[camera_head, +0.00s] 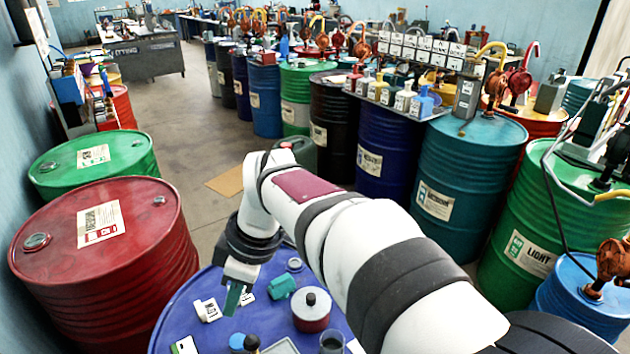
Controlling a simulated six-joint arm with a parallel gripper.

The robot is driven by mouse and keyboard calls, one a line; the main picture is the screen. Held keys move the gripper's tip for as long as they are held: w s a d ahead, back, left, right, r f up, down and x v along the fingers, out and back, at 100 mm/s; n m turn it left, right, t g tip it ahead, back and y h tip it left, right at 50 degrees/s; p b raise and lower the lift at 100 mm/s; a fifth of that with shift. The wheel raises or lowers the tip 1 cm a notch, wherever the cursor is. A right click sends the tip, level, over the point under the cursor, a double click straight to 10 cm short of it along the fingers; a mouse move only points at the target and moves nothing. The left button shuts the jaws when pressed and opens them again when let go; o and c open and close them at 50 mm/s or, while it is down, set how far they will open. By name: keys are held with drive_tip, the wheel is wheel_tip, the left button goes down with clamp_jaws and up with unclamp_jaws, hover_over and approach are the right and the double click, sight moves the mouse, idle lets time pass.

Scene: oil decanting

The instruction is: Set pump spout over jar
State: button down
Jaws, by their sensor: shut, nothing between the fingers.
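My gripper (233,298) points down over the near blue drum top (190,310) and is shut with nothing held. Greenish fingers show at its tip. A dark cup-like jar (331,343) stands at the drum's near edge, partly cut off by the frame; I cannot tell whether it is the task's jar. A red-and-white pot with a dark knob (311,310) stands behind it, right of my gripper. Hand pumps with curved spouts stand on other drums: a red pump (520,82) at the upper right and a rusty orange pump (612,262) at the right edge. No spout shows over the dark jar.
A teal item (281,286), white blocks (208,310) and small containers crowd the near drum top. Red (150,230) and green (135,150) drums stand left. A bottle shelf (400,108) rests on drums behind my arm. Open floor (185,125) lies at the left middle.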

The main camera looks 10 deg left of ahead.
drive_tip(key=shift+a+f+n, duration=0.1)
drive_tip(key=shift+a+n, duration=0.5)
drive_tip(key=shift+a, duration=0.3)
wheel_tip(320, 180, down, 10)
drive_tip(key=shift+w+d, duration=0.15)
drive_tip(key=shift+d, duration=0.15)
